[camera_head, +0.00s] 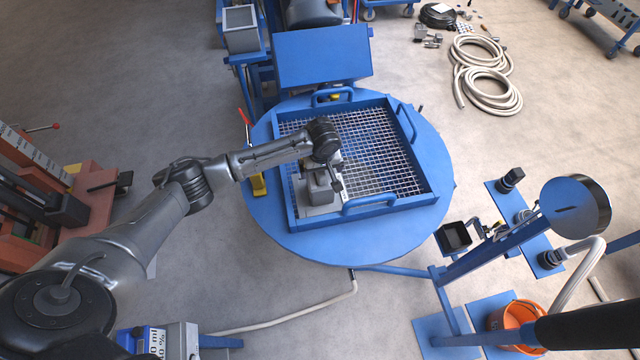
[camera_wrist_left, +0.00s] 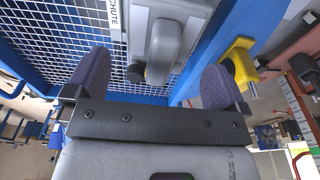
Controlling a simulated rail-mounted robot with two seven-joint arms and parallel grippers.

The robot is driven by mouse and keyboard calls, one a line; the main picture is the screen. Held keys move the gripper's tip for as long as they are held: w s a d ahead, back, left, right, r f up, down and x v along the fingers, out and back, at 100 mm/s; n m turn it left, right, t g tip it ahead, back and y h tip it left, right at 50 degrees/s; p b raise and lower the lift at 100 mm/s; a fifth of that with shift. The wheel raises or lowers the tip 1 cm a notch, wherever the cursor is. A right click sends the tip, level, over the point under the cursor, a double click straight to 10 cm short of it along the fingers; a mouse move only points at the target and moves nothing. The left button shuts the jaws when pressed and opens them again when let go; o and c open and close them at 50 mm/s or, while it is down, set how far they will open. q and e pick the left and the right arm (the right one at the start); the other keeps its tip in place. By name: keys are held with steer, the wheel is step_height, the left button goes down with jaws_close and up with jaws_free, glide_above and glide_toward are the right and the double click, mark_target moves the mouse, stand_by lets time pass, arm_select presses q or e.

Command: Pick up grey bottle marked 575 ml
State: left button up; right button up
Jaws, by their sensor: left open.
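My left gripper (camera_head: 330,172) is over the blue mesh-covered frame on the round table. In the left wrist view its two purple-grey finger pads (camera_wrist_left: 155,80) stand wide apart and empty. A grey panel with a raised handle (camera_wrist_left: 165,45) and a label reading "CHUTE" (camera_wrist_left: 115,18) lies beyond and between the fingers; I cannot tell whether they touch it. At the bottom left of the head view, partly hidden by my arm, are a blue item with a white label ending in "0 ml" (camera_head: 155,340) and a grey body (camera_head: 183,342) beside it. I see no readable "575 ml" mark. My right gripper does not show.
The round blue table (camera_head: 290,240) carries the mesh frame (camera_head: 400,150) with raised handles. A yellow clamp (camera_head: 257,185) sits at its left edge. A blue stand (camera_head: 470,262) and an orange bucket (camera_head: 517,322) are at the right. Coiled hose (camera_head: 490,95) lies on the floor.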

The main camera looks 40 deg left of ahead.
arm_select(q)
steer(key=shift+w+a+f+b, duration=0.1)
steer(key=shift+a+f+b, duration=0.1)
steer(key=shift+f, duration=1.1)
steer(key=shift+w+a+f+b, duration=0.1)
steer(key=shift+a+f+b, duration=0.05)
steer(key=shift+f, duration=1.15)
steer(key=c, duration=1)
steer(key=shift+o, duration=0.2)
steer(key=shift+r, duration=0.15)
